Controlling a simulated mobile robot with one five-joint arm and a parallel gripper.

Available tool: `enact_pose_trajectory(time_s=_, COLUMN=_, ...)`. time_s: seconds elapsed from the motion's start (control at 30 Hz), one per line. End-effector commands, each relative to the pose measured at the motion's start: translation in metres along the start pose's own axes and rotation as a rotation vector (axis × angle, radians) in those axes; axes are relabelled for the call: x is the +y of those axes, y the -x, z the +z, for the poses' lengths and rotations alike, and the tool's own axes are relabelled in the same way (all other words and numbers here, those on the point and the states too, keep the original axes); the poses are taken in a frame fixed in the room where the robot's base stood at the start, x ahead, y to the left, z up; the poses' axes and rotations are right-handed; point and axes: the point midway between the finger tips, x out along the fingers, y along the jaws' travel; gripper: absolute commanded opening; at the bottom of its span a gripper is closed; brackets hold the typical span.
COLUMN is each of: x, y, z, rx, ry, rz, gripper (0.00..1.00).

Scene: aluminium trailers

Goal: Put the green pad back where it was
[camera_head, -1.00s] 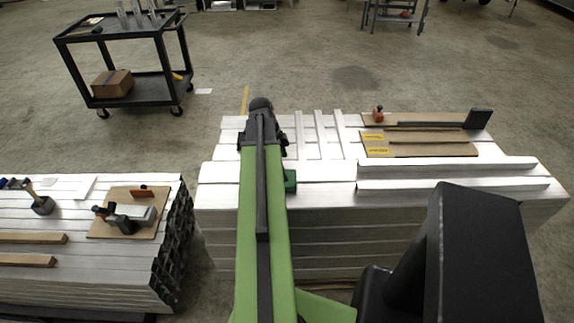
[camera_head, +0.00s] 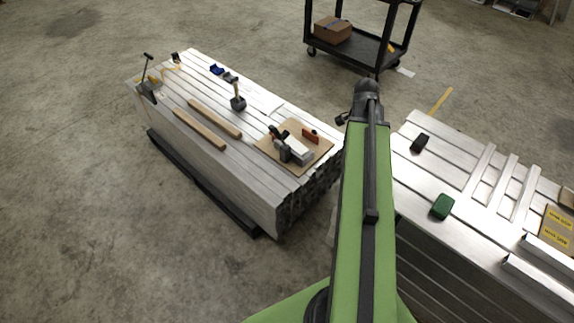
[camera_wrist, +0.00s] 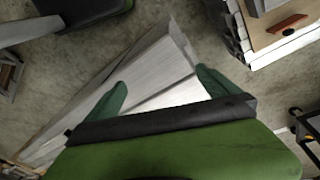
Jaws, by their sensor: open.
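The green pad (camera_head: 442,206) lies on the near left part of the right aluminium stack (camera_head: 480,235), in full view to the right of my arm. My gripper (camera_head: 367,88) is at the far end of my green arm in the head view, to the left of and beyond the pad. In the wrist view its two green fingers (camera_wrist: 160,88) stand wide apart with nothing between them. Bare aluminium profiles show below and beyond them. I cannot make out the green pad in the wrist view.
A dark block (camera_head: 421,142) lies on the right stack. The left stack (camera_head: 215,85) holds a brown board (camera_head: 318,153) with a clamp, wooden bars (camera_head: 200,129) and a mallet (camera_head: 238,102). A floor gap separates the stacks. A black cart (camera_head: 350,55) stands behind.

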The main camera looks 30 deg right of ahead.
Motion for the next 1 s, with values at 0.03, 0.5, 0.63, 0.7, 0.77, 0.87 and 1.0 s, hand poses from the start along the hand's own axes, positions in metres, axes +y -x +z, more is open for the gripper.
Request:
enact_pose_trajectory(time_s=0.03, x=-0.026, y=0.009, z=0.054, rx=-0.006, ry=0.219, rz=-0.024, gripper=1.0)
enact_pose_trajectory(time_s=0.5, x=-0.077, y=0.051, z=0.374, rx=-0.014, ry=1.594, rz=-0.174, gripper=1.0)
enact_pose_trajectory(time_s=0.63, x=-0.077, y=0.051, z=0.378, rx=-0.013, ry=1.614, rz=-0.176, gripper=1.0)
enact_pose_trajectory(time_s=0.7, x=-0.077, y=0.051, z=0.377, rx=-0.013, ry=1.612, rz=-0.176, gripper=1.0)
enact_pose_trajectory(time_s=0.77, x=-0.077, y=0.051, z=0.377, rx=-0.013, ry=1.611, rz=-0.176, gripper=1.0)
enact_pose_trajectory(time_s=0.87, x=-0.078, y=0.051, z=0.376, rx=-0.013, ry=1.609, rz=-0.176, gripper=1.0)
enact_pose_trajectory(time_s=1.0, x=-0.078, y=0.051, z=0.376, rx=-0.013, ry=1.608, rz=-0.175, gripper=1.0)
